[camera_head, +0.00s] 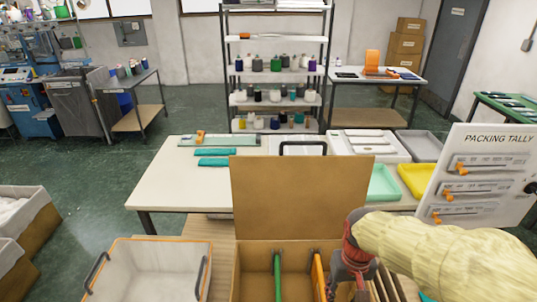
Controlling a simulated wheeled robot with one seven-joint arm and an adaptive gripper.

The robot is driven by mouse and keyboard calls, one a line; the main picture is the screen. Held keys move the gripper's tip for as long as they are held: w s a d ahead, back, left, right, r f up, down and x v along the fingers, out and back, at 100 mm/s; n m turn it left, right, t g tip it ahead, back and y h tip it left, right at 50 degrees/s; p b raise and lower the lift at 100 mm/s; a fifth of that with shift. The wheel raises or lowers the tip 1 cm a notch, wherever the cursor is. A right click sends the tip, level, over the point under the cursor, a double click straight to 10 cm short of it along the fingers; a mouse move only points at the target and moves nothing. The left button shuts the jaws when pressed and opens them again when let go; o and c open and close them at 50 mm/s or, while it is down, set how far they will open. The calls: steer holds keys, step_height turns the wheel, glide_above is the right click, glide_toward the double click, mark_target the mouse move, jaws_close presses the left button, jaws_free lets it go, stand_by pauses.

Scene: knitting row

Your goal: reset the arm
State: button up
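My arm, in a cream sleeve, reaches in from the right edge of the head view. My gripper (348,287) is at the bottom of the view, right of centre, pointing down over an open brown box. Its fingertips are at or below the lower edge, so whether it is open or holds anything cannot be seen. The brown box (300,195) has a raised back panel. Inside it stand a green divider (277,274) and an orange one (318,274), just left of my gripper.
A pale bin with orange rim (155,242) stands left of the box. Behind is a white table (170,180) with teal strips, a green tray (384,184) and a yellow tray (417,179). A "PACKING TALLY" board (490,165) stands close to my arm at right.

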steer(key=s+r+t, duration=0.5)
steer(key=s+r, duration=0.4)
steer(key=r, duration=0.6)
steer(key=shift+s+r, duration=0.15)
steer(key=shift+s, duration=0.05)
